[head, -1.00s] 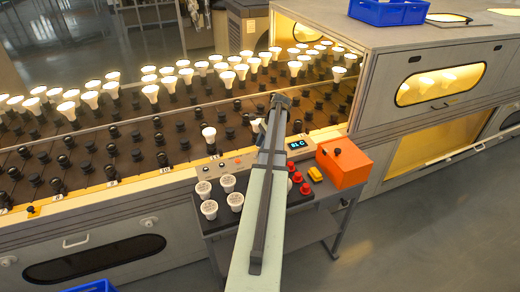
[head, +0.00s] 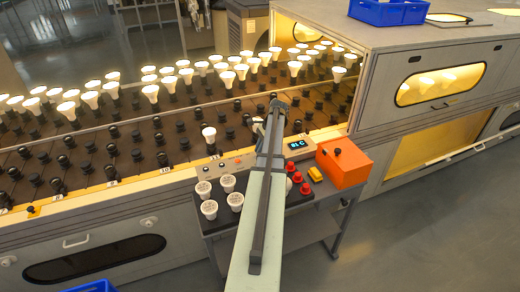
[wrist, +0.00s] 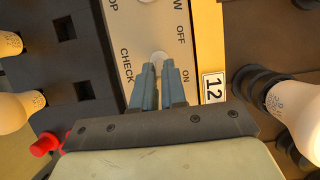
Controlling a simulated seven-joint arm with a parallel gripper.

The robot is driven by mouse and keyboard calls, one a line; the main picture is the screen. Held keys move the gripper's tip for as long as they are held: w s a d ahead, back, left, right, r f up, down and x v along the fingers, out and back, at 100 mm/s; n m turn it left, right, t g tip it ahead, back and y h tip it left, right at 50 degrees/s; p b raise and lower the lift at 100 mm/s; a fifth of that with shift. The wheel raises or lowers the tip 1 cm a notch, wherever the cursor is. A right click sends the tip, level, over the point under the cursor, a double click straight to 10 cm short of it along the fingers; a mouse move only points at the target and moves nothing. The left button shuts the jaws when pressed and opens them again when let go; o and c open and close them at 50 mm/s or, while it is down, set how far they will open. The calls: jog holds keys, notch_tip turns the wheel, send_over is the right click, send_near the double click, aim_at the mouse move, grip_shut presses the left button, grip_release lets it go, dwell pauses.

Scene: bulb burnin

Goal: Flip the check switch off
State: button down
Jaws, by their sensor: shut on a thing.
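The check switch (wrist: 158,57) shows as a small pale knob on the light panel (wrist: 128,35) in the wrist view, beside the word CHECK and between the OFF and ON labels. My gripper (wrist: 159,72) is at it, its two blue-grey fingers close together around the knob. The fingers hide most of the switch, so I cannot tell which way its lever points. In the head view my arm hides the switch, and the panel (head: 235,164) shows to the left of my arm.
A bulb (wrist: 292,105) stands right of my gripper, near the number 12 plate (wrist: 213,87). Pale bulbs (wrist: 18,110) and a red button (wrist: 45,145) lie to the left. In the head view, an orange box (head: 342,165) stands right of my arm, and lit bulbs fill the rack behind.

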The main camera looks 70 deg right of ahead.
aim_at(250, 159)
dwell(0.4)
jog(key=shift+w+a+r+g+h, duration=0.1)
jog(key=shift+w+a+g+h, duration=0.2)
jog(key=shift+g+h, duration=0.25)
jog(key=shift+w+a+r+g+h, duration=0.15)
jog(key=shift+a+g+h, duration=0.15)
jog(key=shift+g+h, duration=0.25)
jog(key=shift+w+a+g+h, duration=0.2)
jog(key=shift+g+h, duration=0.3)
jog(key=shift+w+a+g+h, duration=0.15)
jog(key=shift+w+g+h, duration=0.05)
jog(key=shift+g+h, duration=0.3)
jog(key=shift+w+a+f+g+h, duration=0.1)
jog(key=shift+w+a+g+h, duration=0.1)
jog(key=shift+g+h, duration=0.25)
jog(key=shift+w+a+f+g+h, duration=0.1)
jog(key=shift+w+a+g+h, duration=0.1)
jog(key=shift+g+h, duration=0.25)
jog(key=shift+w+a+f+g+h, duration=0.15)
jog(key=shift+w+g+h, duration=0.05)
jog(key=shift+g+h, duration=0.4)
jog(key=shift+w+a+f+g+h, duration=0.1)
jog(key=shift+w+a+g+h, duration=0.1)
jog(key=shift+g+h, duration=0.4)
jog(key=c, duration=1.2)
grip_release()
